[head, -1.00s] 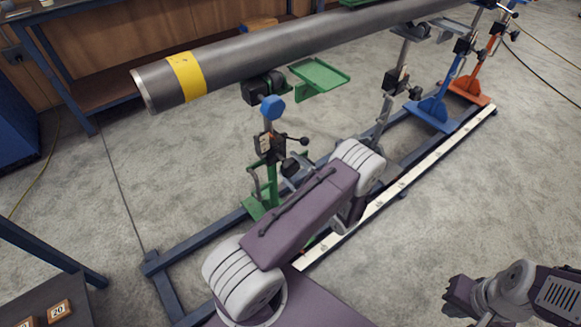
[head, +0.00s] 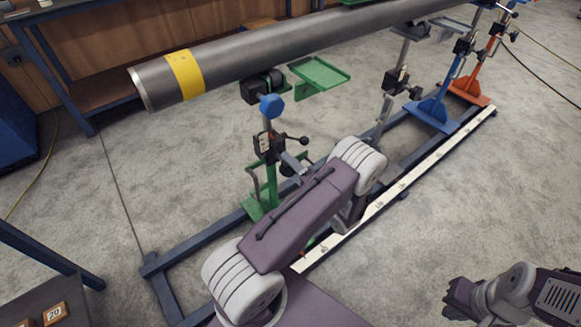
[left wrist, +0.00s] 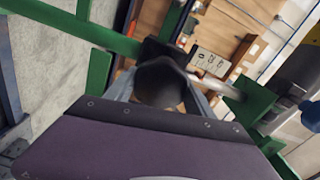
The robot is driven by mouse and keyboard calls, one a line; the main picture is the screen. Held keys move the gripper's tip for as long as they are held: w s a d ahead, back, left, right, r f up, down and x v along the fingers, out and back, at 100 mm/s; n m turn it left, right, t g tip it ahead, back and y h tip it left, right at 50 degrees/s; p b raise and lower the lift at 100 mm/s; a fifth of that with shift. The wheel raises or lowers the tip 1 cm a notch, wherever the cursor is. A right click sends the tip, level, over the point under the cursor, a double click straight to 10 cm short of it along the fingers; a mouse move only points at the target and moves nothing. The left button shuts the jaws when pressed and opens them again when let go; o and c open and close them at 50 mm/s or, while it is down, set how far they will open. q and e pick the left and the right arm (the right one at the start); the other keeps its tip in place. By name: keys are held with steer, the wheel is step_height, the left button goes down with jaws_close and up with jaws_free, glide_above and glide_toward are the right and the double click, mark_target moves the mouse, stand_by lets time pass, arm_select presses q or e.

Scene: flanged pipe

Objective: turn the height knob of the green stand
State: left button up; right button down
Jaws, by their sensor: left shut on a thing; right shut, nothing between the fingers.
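The green stand (head: 271,188) stands on the dark blue rail frame below the near end of the grey pipe (head: 235,62). Its black roller head (head: 263,87) is just under the pipe; I cannot tell whether they touch. In the left wrist view the dark round height knob (left wrist: 158,80) lies between the grey fingers of my left gripper (left wrist: 158,92), which is shut on it. In the head view my left gripper (head: 287,158) is at the stand's post, and the knob is mostly hidden. My right gripper (head: 455,298) is shut and empty, low at the right.
A black ball-ended handle (head: 303,140) and a blue knob (head: 272,106) are close to my left gripper. A green tray (head: 319,74) is beside the pipe. Grey, blue (head: 433,110) and orange (head: 470,90) stands follow along the rail.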

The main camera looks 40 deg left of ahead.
arm_select(q)
steer(key=shift+n, duration=0.7)
steer(key=o, duration=1.4)
steer(key=shift+c, duration=0.2)
steer(key=shift+d, duration=0.15)
steer(key=p+v, duration=0.1)
steer(key=v, duration=0.8)
steer(key=shift+p, duration=0.3)
